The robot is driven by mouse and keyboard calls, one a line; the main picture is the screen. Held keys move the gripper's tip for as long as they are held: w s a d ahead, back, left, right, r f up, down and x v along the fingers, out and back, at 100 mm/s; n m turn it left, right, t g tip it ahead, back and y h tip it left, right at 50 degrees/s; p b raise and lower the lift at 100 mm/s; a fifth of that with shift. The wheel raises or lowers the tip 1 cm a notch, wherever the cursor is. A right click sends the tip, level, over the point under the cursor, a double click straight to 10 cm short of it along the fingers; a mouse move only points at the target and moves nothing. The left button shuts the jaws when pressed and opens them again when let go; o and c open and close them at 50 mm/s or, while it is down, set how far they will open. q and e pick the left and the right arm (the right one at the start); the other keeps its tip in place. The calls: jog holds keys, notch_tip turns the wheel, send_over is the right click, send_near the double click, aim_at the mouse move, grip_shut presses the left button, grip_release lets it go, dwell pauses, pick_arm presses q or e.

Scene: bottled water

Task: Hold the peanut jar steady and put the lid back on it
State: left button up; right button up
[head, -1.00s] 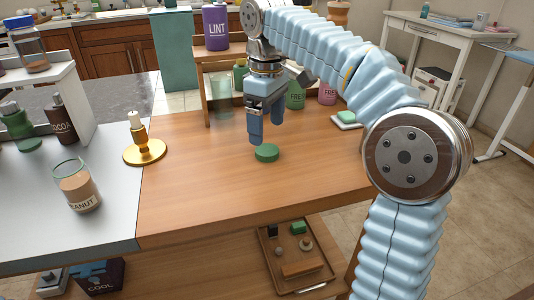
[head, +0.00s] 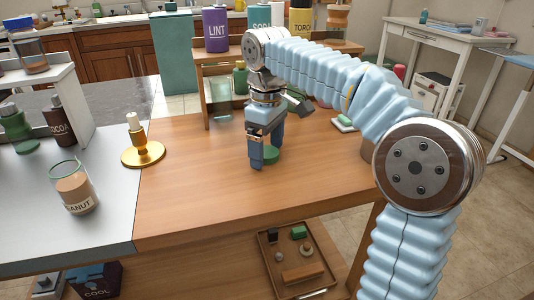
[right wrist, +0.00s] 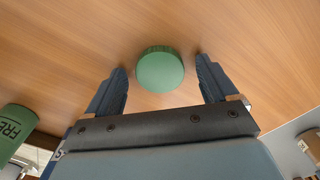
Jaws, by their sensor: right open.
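The peanut jar (head: 76,192) stands upright and open on the white section of the table at the left in the head view, with brown contents inside. The round green lid (head: 270,155) lies flat on the wooden table, partly hidden behind my right gripper (head: 262,162). In the right wrist view the lid (right wrist: 160,70) sits ahead of and between the two open fingers of my right gripper (right wrist: 162,85), with a gap on each side and nothing held. My left gripper is not in view.
A brass candle holder (head: 143,152) stands between the jar and the lid. A wooden shelf with bottles, including a purple LINT bottle (head: 215,30), stands behind my right arm. A green soap block (head: 345,121) lies to the right. The table's front middle is clear.

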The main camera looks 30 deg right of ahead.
aim_at(266, 152)
jog(key=shift+c, duration=0.4)
jog(key=c, duration=1)
jog(key=shift+c, duration=0.2)
jog(key=shift+r, duration=0.4)
notch_tip(266, 152, up, 3)
jog(key=shift+a+f+p, duration=0.1)
jog(key=shift+p, duration=0.4)
jog(key=s+a+r+p, duration=0.1)
jog(key=s+a+r, duration=0.1)
jog(key=a+r, duration=0.2)
jog(key=s+a+r, duration=0.2)
jog(key=a+r, duration=0.3)
jog(key=a, duration=0.4)
jog(key=shift+s+r+p, duration=0.2)
jog(key=shift+s+p, duration=0.15)
jog(key=shift+p, duration=0.05)
